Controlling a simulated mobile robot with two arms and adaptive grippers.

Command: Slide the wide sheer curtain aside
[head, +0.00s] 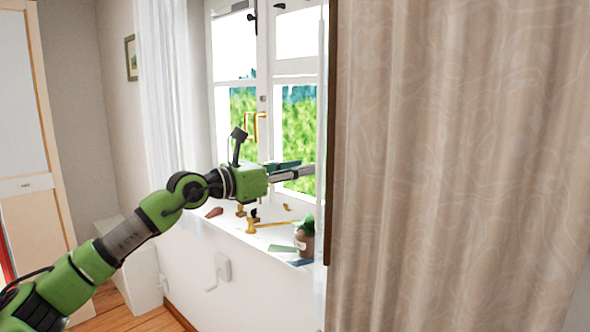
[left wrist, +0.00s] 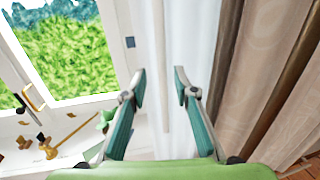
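A white sheer curtain (head: 164,75) hangs bunched at the left side of the window. A second strip of white sheer (head: 322,240) shows along the edge of the beige curtain at the right; most of it is hidden in the head view. In the left wrist view this right sheer (left wrist: 190,35) hangs in vertical folds ahead of the fingers. I cannot tell which sheer is the wide one. My left gripper (head: 303,171) reaches toward the right sheer. In the left wrist view, the gripper (left wrist: 160,85) has its fingers apart; whether fabric lies between them is unclear.
A heavy patterned beige curtain (head: 450,160) fills the right side. The window (head: 292,66) has a brass handle. The sill (head: 228,220) holds a small potted plant (head: 305,237) and several small brass items. A white box (head: 130,265) stands on the floor at left.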

